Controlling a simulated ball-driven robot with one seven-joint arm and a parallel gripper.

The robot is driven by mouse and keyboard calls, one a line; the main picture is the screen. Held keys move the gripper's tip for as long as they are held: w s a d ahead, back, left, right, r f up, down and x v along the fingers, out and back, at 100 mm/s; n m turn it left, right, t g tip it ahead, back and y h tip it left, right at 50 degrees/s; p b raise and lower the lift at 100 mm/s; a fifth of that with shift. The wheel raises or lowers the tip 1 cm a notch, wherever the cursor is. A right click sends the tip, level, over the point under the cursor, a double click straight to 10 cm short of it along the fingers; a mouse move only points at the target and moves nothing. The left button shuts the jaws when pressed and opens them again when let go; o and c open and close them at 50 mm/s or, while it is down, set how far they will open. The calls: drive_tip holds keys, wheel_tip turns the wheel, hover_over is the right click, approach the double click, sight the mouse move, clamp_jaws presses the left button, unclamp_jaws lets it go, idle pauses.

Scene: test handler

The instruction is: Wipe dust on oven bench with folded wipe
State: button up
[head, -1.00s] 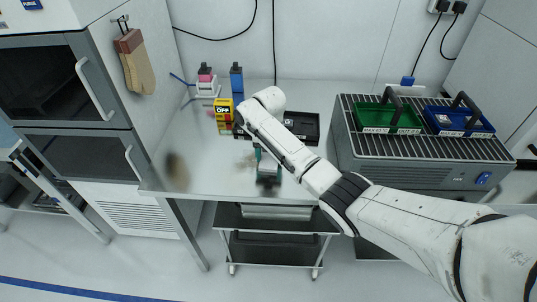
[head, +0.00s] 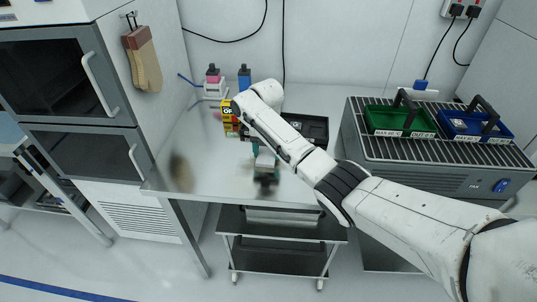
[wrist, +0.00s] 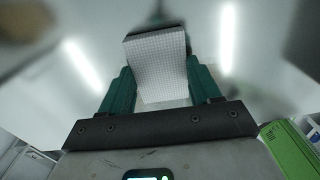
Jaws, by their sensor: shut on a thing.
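My gripper (head: 264,157) is low over the front part of the oven bench (head: 215,170). In the wrist view its two green fingers (wrist: 161,88) are shut on the folded wipe (wrist: 158,62), which is white with a fine grid. The wipe also shows as a pale patch at the fingers in the head view (head: 265,160). I cannot tell whether it touches the bench. A brown dust smudge (head: 181,173) lies on the bench left of my gripper. A dark patch below the gripper may be dust or a reflection. Blurred dark spots show in the wrist view's upper corners.
Small bottles (head: 214,80) and yellow-red boxes (head: 229,117) stand at the back. A black tray (head: 307,128) is behind my arm. A cabinet (head: 75,85) bounds the left.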

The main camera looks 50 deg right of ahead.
drive_tip(key=shift+w+f+b, duration=0.2)
drive_tip(key=shift+w+b, duration=0.65)
drive_tip(key=shift+b, duration=0.25)
drive_tip(key=shift+r, duration=0.1)
drive_tip(key=shift+s+p, duration=0.1)
drive_tip(key=shift+p, duration=0.2)
drive_tip(key=shift+s+r, duration=0.1)
drive_tip(key=shift+s, duration=0.05)
drive_tip(key=shift+s+p, duration=0.55)
drive_tip(key=shift+p, duration=0.55)
drive_tip(key=shift+s, duration=0.25)
drive_tip(key=shift+s+p, duration=0.1)
drive_tip(key=shift+p, duration=0.35)
